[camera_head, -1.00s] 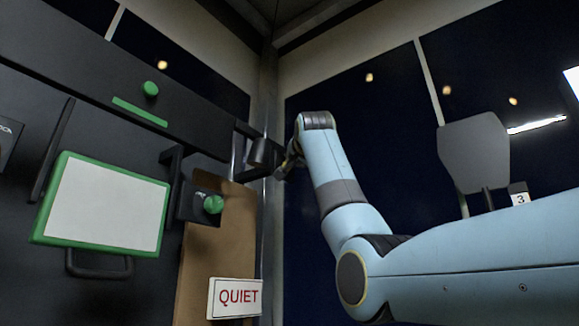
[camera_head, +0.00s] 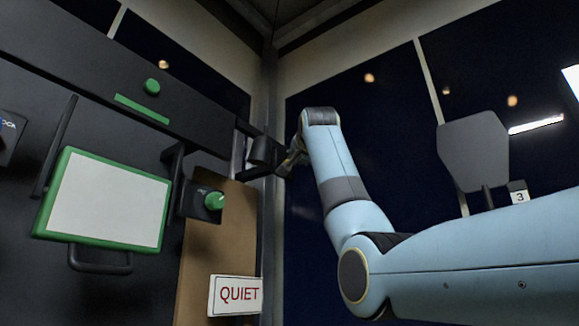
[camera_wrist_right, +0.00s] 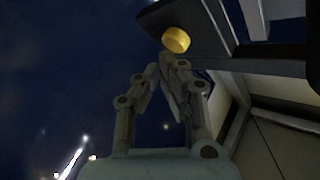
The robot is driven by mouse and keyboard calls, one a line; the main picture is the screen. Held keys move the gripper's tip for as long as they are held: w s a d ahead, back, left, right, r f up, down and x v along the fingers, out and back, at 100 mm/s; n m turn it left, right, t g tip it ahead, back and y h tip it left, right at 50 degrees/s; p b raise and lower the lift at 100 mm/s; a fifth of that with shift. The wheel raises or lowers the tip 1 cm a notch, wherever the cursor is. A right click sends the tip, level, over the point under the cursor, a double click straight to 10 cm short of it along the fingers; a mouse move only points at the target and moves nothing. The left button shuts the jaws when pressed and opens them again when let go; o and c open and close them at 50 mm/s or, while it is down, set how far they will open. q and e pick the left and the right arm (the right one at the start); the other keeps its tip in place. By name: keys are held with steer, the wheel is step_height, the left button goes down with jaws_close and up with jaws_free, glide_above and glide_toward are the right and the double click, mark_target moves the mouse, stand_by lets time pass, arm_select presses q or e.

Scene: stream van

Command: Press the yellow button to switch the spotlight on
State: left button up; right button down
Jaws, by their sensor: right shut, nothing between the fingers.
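The yellow button (camera_wrist_right: 176,39) shows in the right wrist view as a round knob on a dark panel (camera_wrist_right: 205,22). It lies just beyond the tips of my right gripper (camera_wrist_right: 167,64), which is shut and empty; a small gap seems to lie between them. In the head view my right gripper (camera_head: 297,152) is near the corner of the van, beside a dark bracket (camera_head: 262,152). The yellow button cannot be made out in the head view. My left gripper and the spotlight's state do not show.
On the left wall are a green-framed white panel (camera_head: 108,200), a green button (camera_head: 152,87), a green knob (camera_head: 214,201) and a QUIET sign (camera_head: 236,294). A grey headrest-shaped panel (camera_head: 474,150) and a box marked 3 (camera_head: 519,193) are on the right.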

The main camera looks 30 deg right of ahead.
steer(key=s+b, duration=0.1)
steer(key=s+d+b, duration=0.1)
steer(key=s, duration=0.1)
steer(key=s+d+b, duration=0.1)
steer(key=s, duration=0.1)
steer(key=shift+s, duration=0.1)
stand_by(0.5)
